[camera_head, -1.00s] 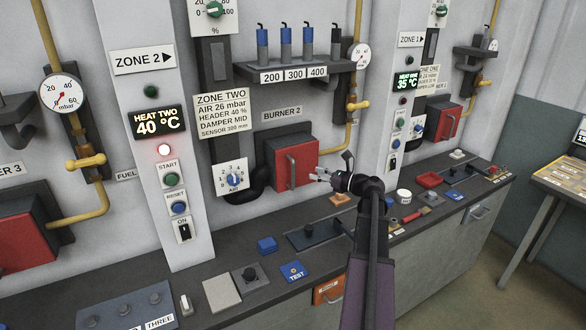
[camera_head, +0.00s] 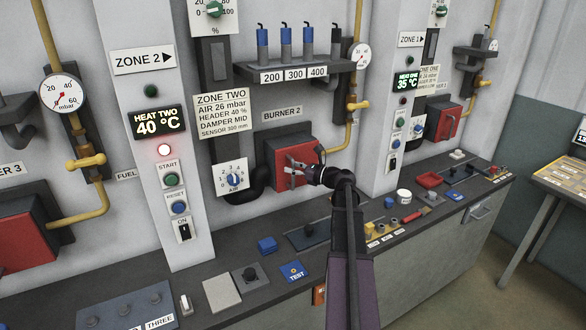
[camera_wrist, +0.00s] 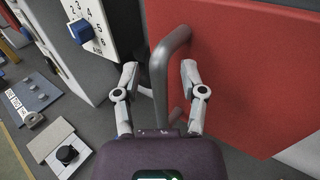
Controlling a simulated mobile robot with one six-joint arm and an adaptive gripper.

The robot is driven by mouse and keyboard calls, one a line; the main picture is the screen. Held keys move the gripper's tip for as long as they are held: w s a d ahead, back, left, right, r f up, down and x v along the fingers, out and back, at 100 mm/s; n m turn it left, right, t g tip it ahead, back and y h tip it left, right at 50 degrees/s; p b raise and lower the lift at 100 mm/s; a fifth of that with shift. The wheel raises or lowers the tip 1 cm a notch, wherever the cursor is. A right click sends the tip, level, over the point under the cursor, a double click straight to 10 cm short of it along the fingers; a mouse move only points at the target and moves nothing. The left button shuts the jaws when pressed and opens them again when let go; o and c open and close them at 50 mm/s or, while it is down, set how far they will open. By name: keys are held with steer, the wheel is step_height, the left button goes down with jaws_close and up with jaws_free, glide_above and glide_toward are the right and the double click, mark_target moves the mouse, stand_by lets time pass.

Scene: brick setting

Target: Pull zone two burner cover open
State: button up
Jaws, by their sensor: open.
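The zone two burner cover (camera_head: 300,154) is a red panel on a dark housing below the BURNER 2 label, and it appears closed. It fills the right of the wrist view (camera_wrist: 235,70). Its grey bar handle (camera_wrist: 160,75) stands upright near the cover's left edge. My gripper (camera_head: 291,166) is at the cover's front, by the handle. In the wrist view my gripper (camera_wrist: 158,75) is open, with one finger on each side of the handle. I see a gap between the handle and the right finger; contact on the left is unclear.
The AIR dial (camera_head: 233,180) is on the wall left of the cover. A yellow pipe (camera_head: 350,120) is on the right.

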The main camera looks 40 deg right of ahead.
jaws_close()
